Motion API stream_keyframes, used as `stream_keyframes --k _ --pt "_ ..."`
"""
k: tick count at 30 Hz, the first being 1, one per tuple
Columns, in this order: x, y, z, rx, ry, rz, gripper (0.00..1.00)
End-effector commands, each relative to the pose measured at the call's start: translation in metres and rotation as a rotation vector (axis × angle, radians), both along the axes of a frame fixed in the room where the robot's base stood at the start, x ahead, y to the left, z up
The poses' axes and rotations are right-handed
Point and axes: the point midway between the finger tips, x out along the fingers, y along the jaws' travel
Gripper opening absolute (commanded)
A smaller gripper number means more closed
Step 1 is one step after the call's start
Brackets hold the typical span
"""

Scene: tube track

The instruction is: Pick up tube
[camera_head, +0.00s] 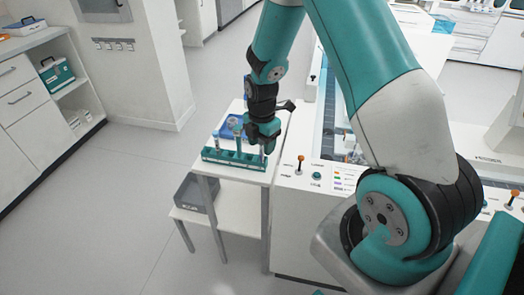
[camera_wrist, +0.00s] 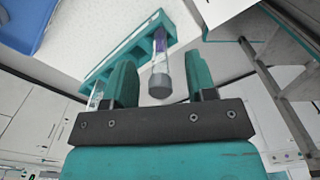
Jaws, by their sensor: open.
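A teal tube rack (camera_head: 232,159) lies on a small white side table and holds several tubes. In the wrist view the rack (camera_wrist: 135,45) runs diagonally at the upper left. One tube (camera_wrist: 160,65), clear with purple contents and a grey cap, stands at the rack's right end, its cap towards the camera. My gripper (camera_head: 266,143) is over the right end of the rack. In the wrist view its teal fingers (camera_wrist: 162,80) are apart, with the capped tube showing between them. No contact with the tube is visible. Another tube (camera_wrist: 97,95) is partly hidden behind the left finger.
A blue tray (camera_head: 229,126) lies behind the rack on the white table (camera_head: 255,178). A grey bin (camera_head: 195,192) sits on the lower shelf. The white machine with control knobs (camera_head: 299,163) stands close on the right. Open floor lies to the left.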

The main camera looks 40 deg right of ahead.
Motion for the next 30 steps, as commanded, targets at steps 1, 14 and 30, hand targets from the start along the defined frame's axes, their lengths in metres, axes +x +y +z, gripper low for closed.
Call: stream_keyframes --k 1,14,30 --pt "0.000 0.000 -0.004 0.000 0.001 0.000 0.51" --pt "0.000 0.000 -0.007 0.000 -0.001 0.000 0.14" --pt "0.001 0.000 0.004 -0.001 -0.004 0.000 0.07"
